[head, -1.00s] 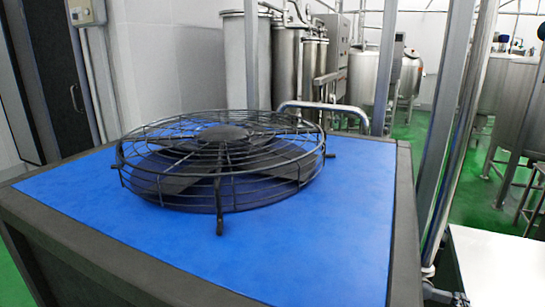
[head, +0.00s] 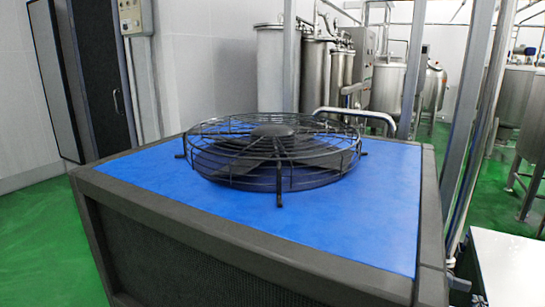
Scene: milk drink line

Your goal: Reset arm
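Neither of my grippers shows in the head view, and no part of my arms is in the picture. The view is filled by a large dark-framed unit with a blue top (head: 350,225). A black fan in a round wire guard (head: 272,150) sits on that blue top.
Green floor (head: 45,250) lies open on the left. A dark door (head: 85,85) and a wall box (head: 134,17) are behind it. Steel tanks (head: 388,87) stand at the back. A metal post (head: 475,120) and a white-topped surface (head: 510,262) are on the right.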

